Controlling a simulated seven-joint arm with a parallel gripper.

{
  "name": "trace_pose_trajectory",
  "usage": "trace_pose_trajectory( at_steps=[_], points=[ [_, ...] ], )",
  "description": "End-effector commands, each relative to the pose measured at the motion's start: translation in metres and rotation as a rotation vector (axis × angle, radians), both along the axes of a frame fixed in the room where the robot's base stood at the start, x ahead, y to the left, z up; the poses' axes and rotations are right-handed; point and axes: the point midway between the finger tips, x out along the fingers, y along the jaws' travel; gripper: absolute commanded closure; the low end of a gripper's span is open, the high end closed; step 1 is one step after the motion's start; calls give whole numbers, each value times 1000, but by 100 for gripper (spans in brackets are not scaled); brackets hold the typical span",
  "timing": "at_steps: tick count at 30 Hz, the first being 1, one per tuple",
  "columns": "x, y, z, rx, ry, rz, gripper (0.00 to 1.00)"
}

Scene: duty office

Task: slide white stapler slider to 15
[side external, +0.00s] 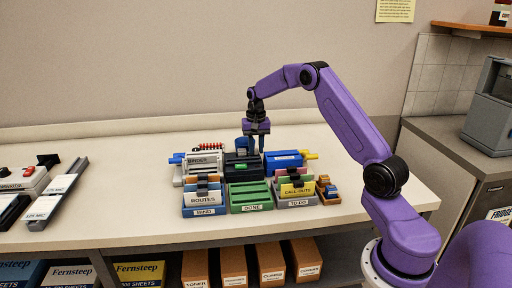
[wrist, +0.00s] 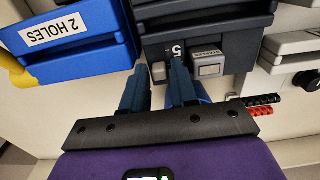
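A dark grey desk machine (wrist: 210,20) with a printed "5" and a small label that seems to read "staples" fills the upper middle of the wrist view. In the side view it is the dark unit (side external: 241,168) in the middle of the row. A small light grey knob (wrist: 158,72) sits on its edge beside the "5"; I take it as the slider. My gripper (wrist: 158,82) has its two blue fingers apart, one on either side of the knob; contact cannot be told. In the side view my gripper (side external: 253,150) is down behind the dark unit. No "15" is readable.
A blue "2 holes" punch (wrist: 75,40) stands close on one side, a white binder machine (side external: 203,161) on the other. Card trays (side external: 205,211) stand in front. A red-and-black coil piece (wrist: 262,105) lies near my gripper. The table's left middle (side external: 125,185) is clear.

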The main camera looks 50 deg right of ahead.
Motion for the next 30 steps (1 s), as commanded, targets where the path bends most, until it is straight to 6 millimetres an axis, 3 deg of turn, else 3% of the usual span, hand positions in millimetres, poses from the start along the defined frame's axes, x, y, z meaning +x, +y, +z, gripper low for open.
trace_pose_trajectory(
  at_steps=[5, 6, 8, 9, 30],
  points=[
    [0, 0, 0, 0, 0, 0, 72],
    [0, 0, 0, 0, 0, 0, 76],
    [0, 0, 0, 0, 0, 0, 95],
    [0, 0, 0, 0, 0, 0, 100],
    [16, -17, 1, -1, -4, -2, 100]
  ],
)
